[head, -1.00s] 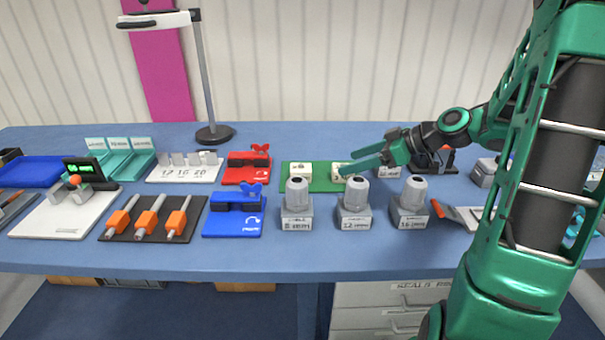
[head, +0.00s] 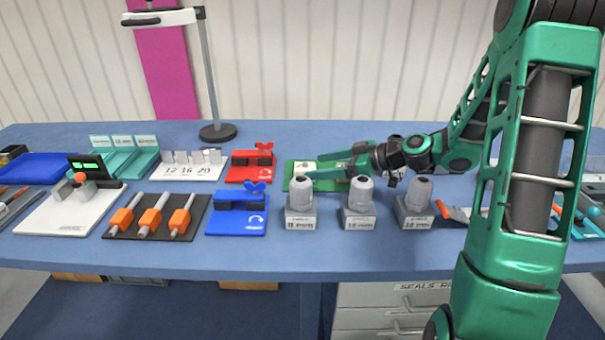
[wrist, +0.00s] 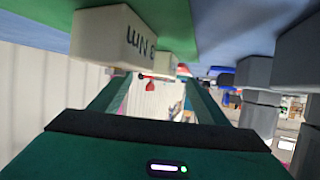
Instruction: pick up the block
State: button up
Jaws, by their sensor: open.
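A cream block (head: 302,167) sits on the green mat (head: 289,184), at the mat's left end in the head view. My gripper (head: 309,166) is open, reaching left low over the mat with its fingertips at this block; I cannot tell whether the block is between them. The arm hides the mat's right part in the head view.
Grey capped fittings on labelled bases (head: 359,207) stand in a row just in front of the mat. A red clamp (head: 250,170) and a blue clamp (head: 237,213) lie to the left. A lamp stand (head: 217,131) rises behind. The table's front strip is clear.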

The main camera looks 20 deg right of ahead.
aim_at(305, 166)
jog(key=shift+x, duration=1.8)
jog(key=shift+r, duration=0.1)
jog(key=c, duration=1.1)
jog(key=shift+o, duration=0.2)
jog(key=shift+r, duration=0.15)
